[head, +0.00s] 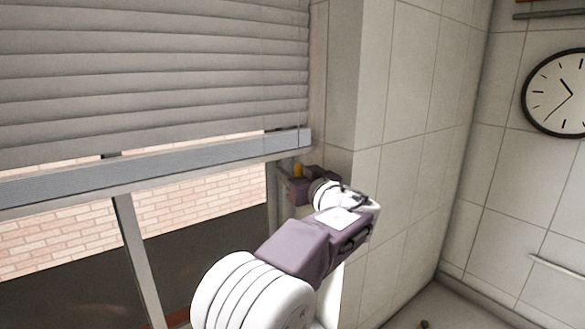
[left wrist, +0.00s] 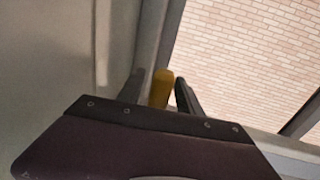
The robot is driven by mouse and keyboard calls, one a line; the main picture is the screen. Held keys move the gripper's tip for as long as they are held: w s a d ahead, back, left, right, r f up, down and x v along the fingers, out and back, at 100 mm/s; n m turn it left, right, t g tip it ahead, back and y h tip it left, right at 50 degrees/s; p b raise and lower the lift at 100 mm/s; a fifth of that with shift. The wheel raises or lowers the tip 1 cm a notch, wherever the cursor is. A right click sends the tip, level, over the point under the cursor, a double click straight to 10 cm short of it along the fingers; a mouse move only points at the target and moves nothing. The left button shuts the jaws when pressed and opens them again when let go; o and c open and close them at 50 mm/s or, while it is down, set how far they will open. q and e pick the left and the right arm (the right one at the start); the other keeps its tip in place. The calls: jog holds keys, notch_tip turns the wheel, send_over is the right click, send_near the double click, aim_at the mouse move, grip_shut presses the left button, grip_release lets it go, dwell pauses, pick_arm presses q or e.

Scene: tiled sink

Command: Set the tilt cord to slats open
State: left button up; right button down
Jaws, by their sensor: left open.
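The grey blind (head: 150,70) fills the upper left of the head view; its slats overlap and look tilted shut. Its bottom rail (head: 160,160) runs across the window. In the left wrist view the yellow piece (left wrist: 161,88) stands between the two dark fingers of my left gripper (left wrist: 163,90). That gripper is open around it, and I cannot tell whether a finger touches it. In the head view my left gripper (head: 291,174) is partly hidden by its own wrist. My right gripper is out of view.
The window frame (head: 138,250) and a brick wall (head: 60,230) outside lie below the blind. A tiled wall (head: 405,90) stands close to the right of my left arm. A round clock (head: 560,92) hangs farther right.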

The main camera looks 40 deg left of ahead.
pick_arm(q)
jog(key=shift+s+d+r, duration=0.1)
jog(key=shift+d, duration=0.25)
jog(key=c, duration=0.5)
jog(key=shift+a, duration=0.1)
grip_shut()
dwell(0.4)
